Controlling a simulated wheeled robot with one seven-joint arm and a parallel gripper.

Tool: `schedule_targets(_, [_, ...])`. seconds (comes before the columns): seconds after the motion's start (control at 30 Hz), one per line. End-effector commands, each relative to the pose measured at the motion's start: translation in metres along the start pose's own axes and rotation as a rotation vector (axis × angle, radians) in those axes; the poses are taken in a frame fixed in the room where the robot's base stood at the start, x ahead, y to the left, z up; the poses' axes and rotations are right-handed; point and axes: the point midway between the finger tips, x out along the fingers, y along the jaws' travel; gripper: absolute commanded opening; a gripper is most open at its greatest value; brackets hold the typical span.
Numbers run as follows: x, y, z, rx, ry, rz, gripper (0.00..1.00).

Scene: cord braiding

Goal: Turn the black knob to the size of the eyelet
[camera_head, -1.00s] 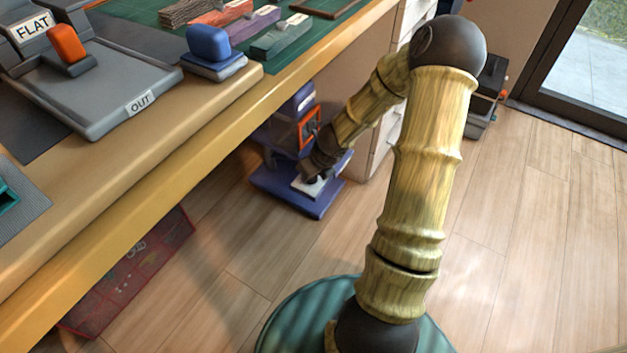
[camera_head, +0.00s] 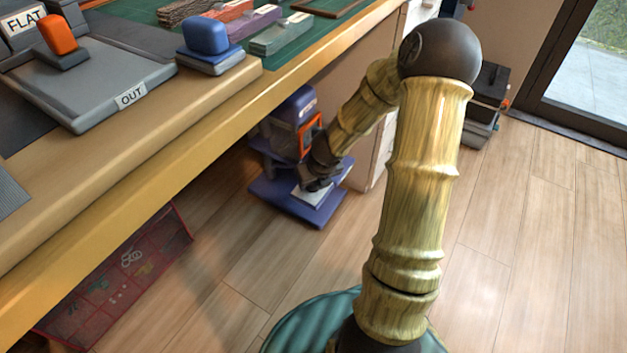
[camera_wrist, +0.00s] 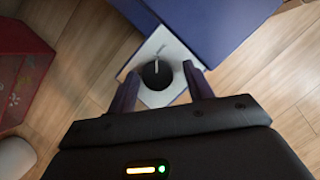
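The black knob (camera_wrist: 157,76) sits on a white plate (camera_wrist: 172,97) at the foot of a purple machine (camera_head: 293,107) under the bench. A pale pointer mark points up from the knob, tilted slightly right, in the wrist view. My gripper (camera_wrist: 160,71) is open, with one purple finger on each side of the knob and visible gaps between. In the head view my gripper (camera_head: 316,182) is low over the white plate (camera_head: 325,194), and it hides the knob there. No eyelet or size marking can be made out.
The wooden bench edge (camera_head: 150,165) runs above and left of the machine. A red patterned box (camera_head: 125,280) lies under the bench, at left in the wrist view (camera_wrist: 22,75). A black and grey case (camera_head: 488,105) stands behind my arm. Wooden floor to the right is clear.

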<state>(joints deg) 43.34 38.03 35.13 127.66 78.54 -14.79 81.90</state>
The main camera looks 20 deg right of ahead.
Motion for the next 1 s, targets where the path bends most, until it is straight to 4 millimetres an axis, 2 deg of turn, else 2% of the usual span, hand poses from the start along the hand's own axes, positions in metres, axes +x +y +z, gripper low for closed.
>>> schedule_targets(0.3, [-0.001,0.002,0.000,-0.004,0.000,0.004,0.56])
schedule_targets(0.47, [-0.011,0.002,0.001,-0.005,0.000,0.004,0.56])
schedule_targets(1.0, [-0.099,0.001,0.002,-0.004,0.000,0.003,0.56])
